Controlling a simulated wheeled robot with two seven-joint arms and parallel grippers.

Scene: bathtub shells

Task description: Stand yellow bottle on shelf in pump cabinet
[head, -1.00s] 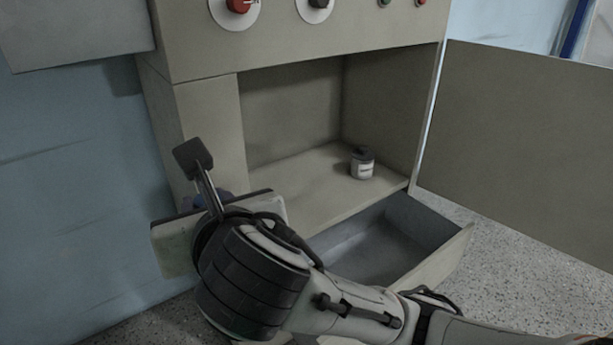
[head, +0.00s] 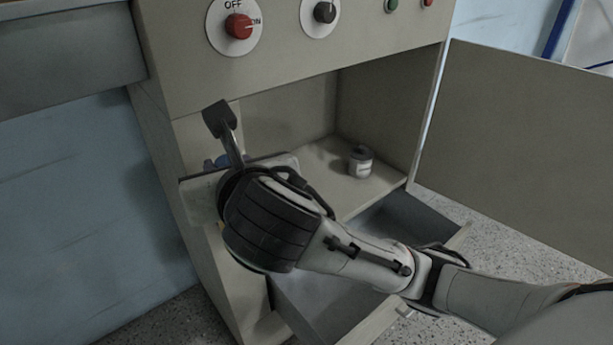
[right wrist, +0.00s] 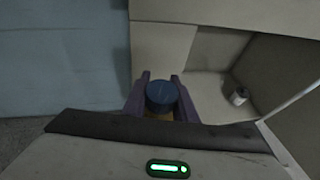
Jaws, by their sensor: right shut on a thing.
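My right gripper (right wrist: 160,77) has its purple fingers on both sides of the yellow bottle, whose dark blue round cap (right wrist: 161,93) faces the wrist camera. Only a sliver of yellow body (right wrist: 160,117) shows below the cap; the rest is hidden. In the head view my right wrist covers most of the gripper and bottle, in front of the cabinet's left front panel. The pump cabinet (head: 172,60) stands open, with its shelf (head: 385,186) to the right of my gripper. My left gripper is out of view.
An open drawer (head: 425,218) juts out below the shelf. The open door (head: 520,150) is on the right. Shelf space left of the jar looks clear.

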